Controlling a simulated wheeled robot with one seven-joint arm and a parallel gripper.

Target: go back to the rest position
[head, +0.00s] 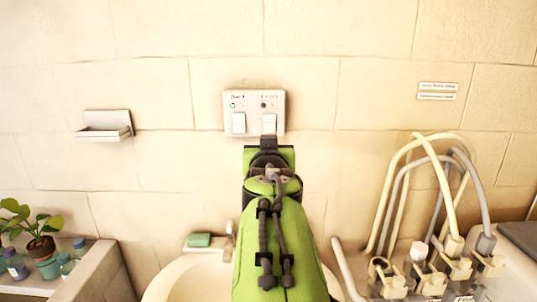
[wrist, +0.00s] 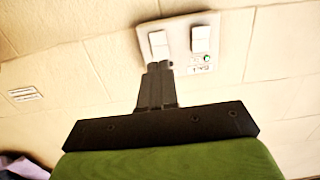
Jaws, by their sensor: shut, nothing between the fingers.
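My gripper (head: 269,137) is at the end of my green arm, in front of the wall in the middle of the head view. Its fingers are shut together and empty. Their tips overlap the lower part of the right-hand rocker of a white double switch plate (head: 253,100). In the wrist view the shut fingers (wrist: 159,66) point at the same switch plate (wrist: 180,18), with the tips just below one rocker (wrist: 158,42). I cannot tell whether the tips touch it.
A washbasin (head: 170,285) with green soap (head: 200,240) lies below my arm. Hoses and valves (head: 440,260) stand at the right. A potted plant (head: 40,245) and bottles are at the lower left. A small wall shelf (head: 104,133) is at the left.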

